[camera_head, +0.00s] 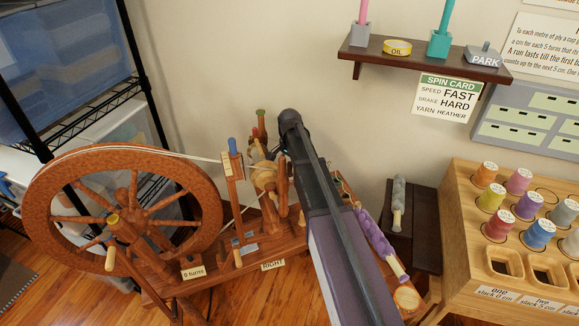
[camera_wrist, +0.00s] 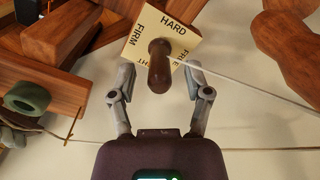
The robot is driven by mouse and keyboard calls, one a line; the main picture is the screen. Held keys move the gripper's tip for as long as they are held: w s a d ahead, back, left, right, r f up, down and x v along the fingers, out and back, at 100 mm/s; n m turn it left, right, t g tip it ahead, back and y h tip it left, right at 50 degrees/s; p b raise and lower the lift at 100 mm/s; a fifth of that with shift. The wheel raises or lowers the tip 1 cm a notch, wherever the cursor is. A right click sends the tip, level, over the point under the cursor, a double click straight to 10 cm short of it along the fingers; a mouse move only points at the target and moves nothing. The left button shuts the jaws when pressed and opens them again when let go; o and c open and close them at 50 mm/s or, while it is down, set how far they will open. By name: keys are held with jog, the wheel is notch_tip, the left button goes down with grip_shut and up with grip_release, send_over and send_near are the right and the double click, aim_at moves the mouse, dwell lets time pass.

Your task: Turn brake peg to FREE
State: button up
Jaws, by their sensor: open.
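The brake peg (camera_wrist: 159,72) is a dark brown wooden peg in the wrist view, in front of a cream square dial plate (camera_wrist: 134,44). The plate reads HARD at the top, FIRM at the left and FREE at the right, partly covered; the lower word is mostly hidden. I cannot tell which word the peg is set to. My gripper (camera_wrist: 160,75) is open, with one grey finger on each side of the peg and gaps between. In the head view my arm hides the peg and dial.
The spinning wheel (camera_head: 125,152) stands at the left, with a cord running from it. A white cord crosses right of the dial in the wrist view. A spool rack (camera_head: 470,225) stands at the right. A wall shelf (camera_head: 425,62) hangs above a spin card (camera_head: 444,98) reading BRAKE HARD.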

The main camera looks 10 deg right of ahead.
grip_shut()
dwell(0.5)
jog(key=n, duration=0.5)
jog(key=shift+d, duration=0.1)
jog(key=n, duration=0.6)
jog(key=shift+n, duration=0.3)
dwell(0.4)
grip_release()
